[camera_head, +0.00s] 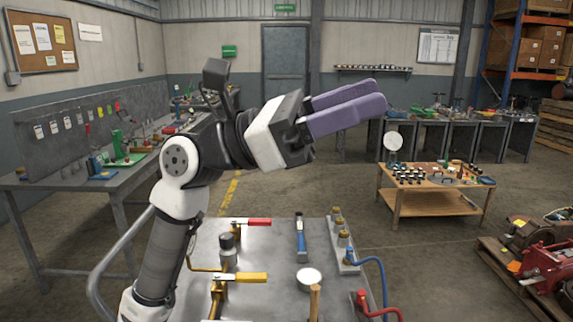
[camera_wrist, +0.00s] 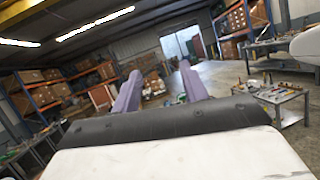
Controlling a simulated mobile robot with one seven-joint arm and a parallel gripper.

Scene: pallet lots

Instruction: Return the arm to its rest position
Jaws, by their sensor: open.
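My gripper (camera_head: 372,100) is raised above the metal work table in the head view, with its two purple fingers pointing right and slightly up. The wrist view shows the same fingers (camera_wrist: 160,85) spread apart, with nothing between them. The arm is bent at the elbow, with the forearm held well clear of the table top. My gripper touches nothing.
A wooden table (camera_head: 395,203) with small parts stands right. A workbench (camera_head: 120,172) lines the left wall. Open floor lies between.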

